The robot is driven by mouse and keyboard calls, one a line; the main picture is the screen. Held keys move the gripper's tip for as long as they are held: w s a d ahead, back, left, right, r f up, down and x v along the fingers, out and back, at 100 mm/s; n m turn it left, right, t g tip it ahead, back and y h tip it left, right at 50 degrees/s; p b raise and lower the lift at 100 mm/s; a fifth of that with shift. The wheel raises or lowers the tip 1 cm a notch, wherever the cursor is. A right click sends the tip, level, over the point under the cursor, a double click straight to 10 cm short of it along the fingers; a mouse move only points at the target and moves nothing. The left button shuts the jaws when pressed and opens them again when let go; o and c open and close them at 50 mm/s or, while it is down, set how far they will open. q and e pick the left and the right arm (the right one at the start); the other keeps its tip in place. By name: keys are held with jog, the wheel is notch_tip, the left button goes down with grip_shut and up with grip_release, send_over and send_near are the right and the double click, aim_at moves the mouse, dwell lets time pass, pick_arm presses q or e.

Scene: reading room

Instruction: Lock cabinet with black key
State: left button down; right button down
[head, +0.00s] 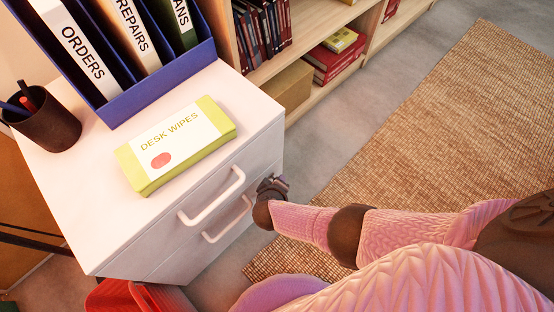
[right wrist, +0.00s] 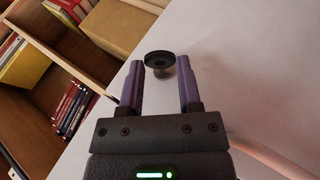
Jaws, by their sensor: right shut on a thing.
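The white cabinet (head: 225,155) has two drawers with pale bar handles on its front. Both drawers look shut. My right gripper (head: 277,184) is at the upper right part of the cabinet front, beside the upper handle (head: 212,197). In the right wrist view the two purple fingers of this gripper (right wrist: 159,78) close on a round black piece (right wrist: 158,58), which looks like the black key's head, right against the white front. The key's shaft and the keyhole are hidden, so I cannot tell how deep it sits. My left gripper is not in view.
A yellow desk wipes pack (head: 176,143), a blue file holder (head: 165,80) and a dark pen cup (head: 45,120) stand on the cabinet top. A wooden bookshelf (head: 300,100) stands behind it. A woven rug (head: 440,130) covers the floor to the right. Something red (head: 130,298) is at bottom left.

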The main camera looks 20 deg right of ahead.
jog(key=shift+c, duration=1.6)
grip_release()
jog(key=shift+o, duration=0.2)
pick_arm(q)
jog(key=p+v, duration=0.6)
jog(key=p, duration=0.1)
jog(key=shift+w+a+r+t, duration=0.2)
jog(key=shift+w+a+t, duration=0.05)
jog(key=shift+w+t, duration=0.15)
pick_arm(e)
jog(key=v, duration=1)
jog(key=shift+c, duration=0.3)
